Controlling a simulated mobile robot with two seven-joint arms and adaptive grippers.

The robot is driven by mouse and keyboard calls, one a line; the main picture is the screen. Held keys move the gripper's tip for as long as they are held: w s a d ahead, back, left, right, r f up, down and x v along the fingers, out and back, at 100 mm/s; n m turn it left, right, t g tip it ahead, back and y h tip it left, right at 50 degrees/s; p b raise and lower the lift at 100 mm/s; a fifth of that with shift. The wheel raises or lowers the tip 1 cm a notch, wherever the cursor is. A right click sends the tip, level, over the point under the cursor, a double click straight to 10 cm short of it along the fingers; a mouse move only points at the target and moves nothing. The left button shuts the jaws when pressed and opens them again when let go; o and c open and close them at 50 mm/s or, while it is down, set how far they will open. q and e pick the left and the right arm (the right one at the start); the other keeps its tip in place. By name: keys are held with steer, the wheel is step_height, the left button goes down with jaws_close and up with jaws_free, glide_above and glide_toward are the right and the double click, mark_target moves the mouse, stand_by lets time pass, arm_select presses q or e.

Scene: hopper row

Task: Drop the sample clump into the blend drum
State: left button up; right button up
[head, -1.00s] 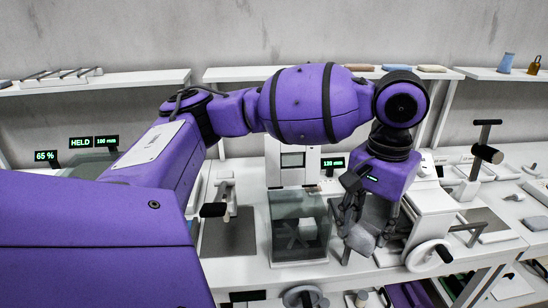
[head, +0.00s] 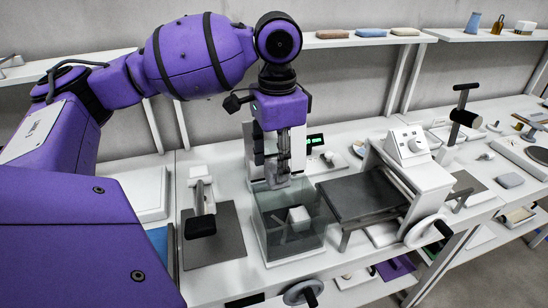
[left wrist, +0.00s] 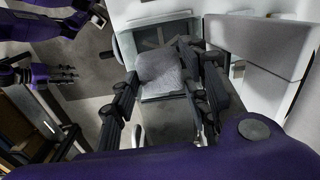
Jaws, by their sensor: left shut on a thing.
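The blend drum looks to be the clear, smoky-walled open box (head: 290,238) on the bench in the head view. A pale block-like shape shows inside it. My left gripper (head: 278,180) points down over the box's back left part, its fingertips near the rim. It is shut on the sample clump (left wrist: 160,72), a grey lump between the dark fingers in the left wrist view. In the head view the fingers and box wall mostly hide the clump. My right gripper (left wrist: 62,74) seems to show small at the upper left of the left wrist view.
A dark-topped roller machine (head: 365,195) with a handwheel (head: 428,232) stands right of the box. A lever press (head: 200,190) on a dark mat (head: 212,238) stands to its left. A wall shelf (head: 370,40) runs behind.

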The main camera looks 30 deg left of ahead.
arm_select(q)
steer(key=shift+a+m, duration=0.15)
steer(key=shift+m, duration=0.15)
steer(key=shift+r, duration=0.1)
steer(key=shift+r+p, duration=0.2)
steer(key=shift+p, duration=0.2)
steer(key=shift+f, duration=3.25)
steer(key=o, duration=1)
